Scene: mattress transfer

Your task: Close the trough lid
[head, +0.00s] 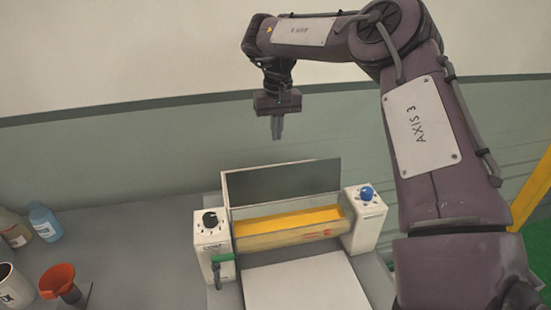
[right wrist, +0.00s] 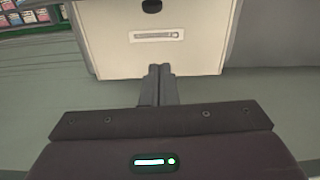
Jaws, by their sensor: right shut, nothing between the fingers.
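The trough (head: 290,238) lies between two white end blocks and shows a yellow inside. Its lid, a dark grey panel with a pale frame (head: 284,184), stands open and close to upright along the trough's back edge. My right gripper (head: 277,137) is shut and empty, pointing down. In the head view it appears above the lid's top edge, apart from it. Its closed fingers (right wrist: 159,70) also show in the right wrist view, in front of a cream panel (right wrist: 112,40). My left gripper is not in view.
The left end block (head: 211,243) has a black knob and a green handle; the right one (head: 364,222) has a blue knob. A white plate (head: 305,285) lies in front. An orange funnel (head: 60,283) and bottles (head: 44,222) stand at the left.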

